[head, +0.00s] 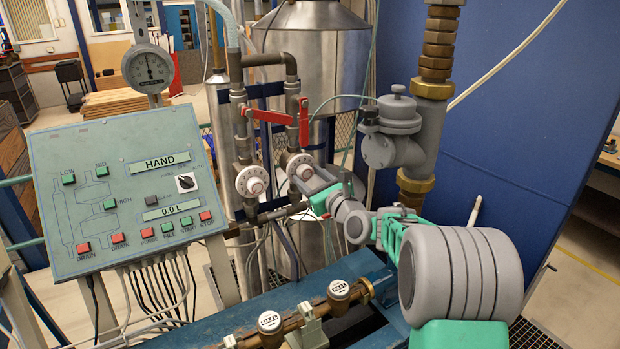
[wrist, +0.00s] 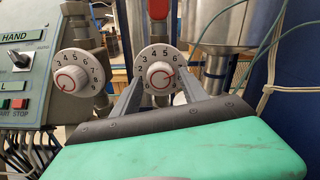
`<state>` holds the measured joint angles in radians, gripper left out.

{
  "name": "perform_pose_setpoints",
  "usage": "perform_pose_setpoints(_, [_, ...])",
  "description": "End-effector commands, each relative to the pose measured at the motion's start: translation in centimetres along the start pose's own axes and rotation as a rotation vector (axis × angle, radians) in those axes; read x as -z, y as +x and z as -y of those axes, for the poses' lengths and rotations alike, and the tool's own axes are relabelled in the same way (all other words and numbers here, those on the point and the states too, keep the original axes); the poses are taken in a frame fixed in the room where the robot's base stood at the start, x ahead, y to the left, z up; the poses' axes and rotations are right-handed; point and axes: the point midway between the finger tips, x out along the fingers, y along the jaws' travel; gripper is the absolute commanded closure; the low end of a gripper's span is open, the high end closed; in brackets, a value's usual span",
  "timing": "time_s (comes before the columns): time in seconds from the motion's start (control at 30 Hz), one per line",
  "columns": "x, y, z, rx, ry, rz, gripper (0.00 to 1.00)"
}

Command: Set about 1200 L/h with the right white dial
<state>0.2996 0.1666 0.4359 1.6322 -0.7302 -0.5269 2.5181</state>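The right white dial (head: 299,165) is a numbered disc with a raised central knob, mounted on the right vertical pipe. In the wrist view the right dial (wrist: 158,53) faces me, with its 5 near the top and a red mark on the knob. My gripper (wrist: 160,78) is open, its two grey fingers spread on either side of the knob. Small gaps seem to show between fingers and knob; contact is hard to judge. In the head view my gripper (head: 308,183) reaches the dial from the lower right and covers its lower right part.
A similar left white dial (head: 251,181) sits close by on the left pipe. Red valve handles (head: 268,116) are above. A control panel (head: 125,190) reads HAND and 0.0 L. A round gauge (head: 148,68) stands behind it. Water meters (head: 270,322) line the bench pipe below.

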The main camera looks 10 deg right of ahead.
Motion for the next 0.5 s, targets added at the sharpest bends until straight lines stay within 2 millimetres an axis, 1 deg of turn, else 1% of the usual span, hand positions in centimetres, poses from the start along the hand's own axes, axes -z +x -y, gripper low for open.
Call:
perform_pose_setpoints(0.03, [0.0, 0.0, 0.0, 0.000, 0.000, 0.000, 0.44])
perform_pose_setpoints(0.1, [0.0, 0.0, 0.0, 0.000, -0.001, 0.000, 0.41])
perform_pose_setpoints(0.33, [0.0, -0.2, 0.1, 0.001, -0.001, 0.000, 0.41])
perform_pose_setpoints(0.43, [0.2, -1.3, 0.1, 0.003, -0.002, 0.001, 0.41])
perform_pose_setpoints(0.5, [0.3, -2.7, 0.1, 0.004, -0.002, 0.001, 0.41])
